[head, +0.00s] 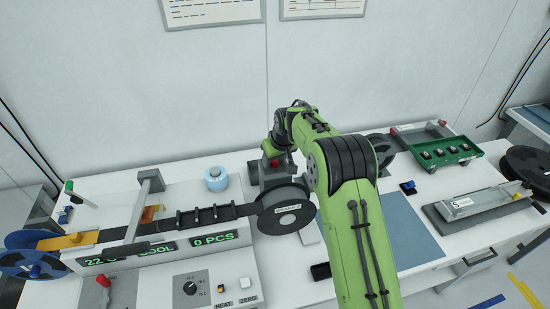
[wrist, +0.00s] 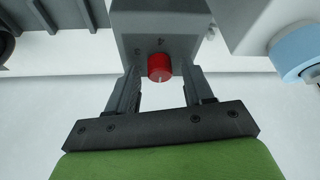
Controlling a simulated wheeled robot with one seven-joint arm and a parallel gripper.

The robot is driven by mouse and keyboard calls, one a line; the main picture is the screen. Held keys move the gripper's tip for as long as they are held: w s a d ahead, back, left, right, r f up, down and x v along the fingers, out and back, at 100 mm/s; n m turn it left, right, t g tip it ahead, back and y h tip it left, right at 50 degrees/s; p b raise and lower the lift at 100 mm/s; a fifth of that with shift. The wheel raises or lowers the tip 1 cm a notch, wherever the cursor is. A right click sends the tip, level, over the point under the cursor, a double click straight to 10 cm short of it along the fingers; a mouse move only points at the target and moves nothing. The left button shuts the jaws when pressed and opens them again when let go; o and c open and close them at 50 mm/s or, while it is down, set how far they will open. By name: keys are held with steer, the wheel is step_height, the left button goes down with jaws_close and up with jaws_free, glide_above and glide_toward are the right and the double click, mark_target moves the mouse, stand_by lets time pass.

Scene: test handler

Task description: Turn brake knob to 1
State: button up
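The red brake knob (wrist: 160,67) sits on the face of a grey block (wrist: 160,22) in the wrist view. A pale mark shows at the knob's lower edge. My gripper (wrist: 161,78) is open, with one finger on each side of the knob and gaps between. Whether the fingertips reach the knob's depth I cannot tell. In the head view, red on the knob (head: 275,163) shows below my gripper (head: 274,153), behind the black reel (head: 285,208), which bears a label. My arm hides part of this area.
A blue-white tape roll (head: 216,178) stands left of the block. A black track (head: 205,215) runs left from the reel. A panel with a black dial (head: 191,288) is in front. A green tray (head: 440,150) and a grey fixture (head: 478,205) lie at right.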

steer(key=v, duration=1.5)
steer(key=shift+r+b, duration=0.35)
steer(key=shift+s+d, duration=0.1)
steer(key=shift+s, duration=0.05)
